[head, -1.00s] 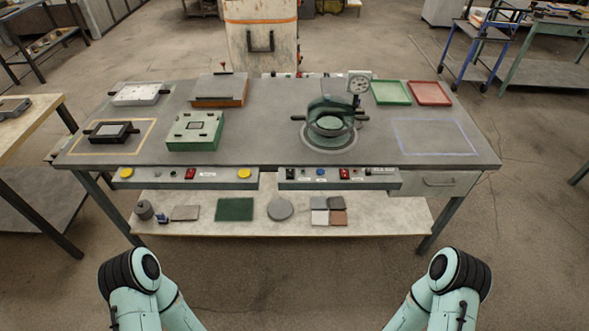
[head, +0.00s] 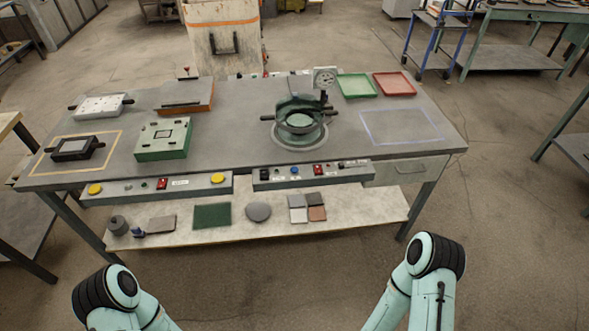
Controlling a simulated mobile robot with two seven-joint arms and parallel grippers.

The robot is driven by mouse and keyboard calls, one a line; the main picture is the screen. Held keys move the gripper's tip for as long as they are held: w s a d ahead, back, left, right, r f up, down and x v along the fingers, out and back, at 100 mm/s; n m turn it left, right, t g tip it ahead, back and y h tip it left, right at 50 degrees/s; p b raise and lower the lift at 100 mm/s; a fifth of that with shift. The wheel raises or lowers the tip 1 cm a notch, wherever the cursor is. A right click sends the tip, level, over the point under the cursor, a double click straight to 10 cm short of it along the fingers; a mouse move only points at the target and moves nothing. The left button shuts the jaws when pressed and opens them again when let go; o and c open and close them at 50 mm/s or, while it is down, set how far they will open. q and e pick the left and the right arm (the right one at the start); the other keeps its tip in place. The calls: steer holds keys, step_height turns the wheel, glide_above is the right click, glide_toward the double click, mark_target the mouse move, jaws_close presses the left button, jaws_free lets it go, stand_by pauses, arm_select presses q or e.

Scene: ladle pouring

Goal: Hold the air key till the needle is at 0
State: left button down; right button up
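A round white dial gauge (head: 325,77) stands at the back of the bench behind a green round fixture (head: 300,122) with black side handles. The needle is too small to read. The right control panel (head: 338,172) on the bench's front edge carries a black key (head: 264,174), a blue knob (head: 295,170), a red switch (head: 317,169) and small dark controls. Their labels are too small to read, so I cannot tell which one is the air key. Only upper parts of my two arms show at the bottom, well short of the bench. Neither gripper is in view.
A green block (head: 163,139), an orange-sided box (head: 185,97), and green (head: 357,85) and red (head: 395,84) trays are on the bench (head: 230,130). Floor in front is clear.

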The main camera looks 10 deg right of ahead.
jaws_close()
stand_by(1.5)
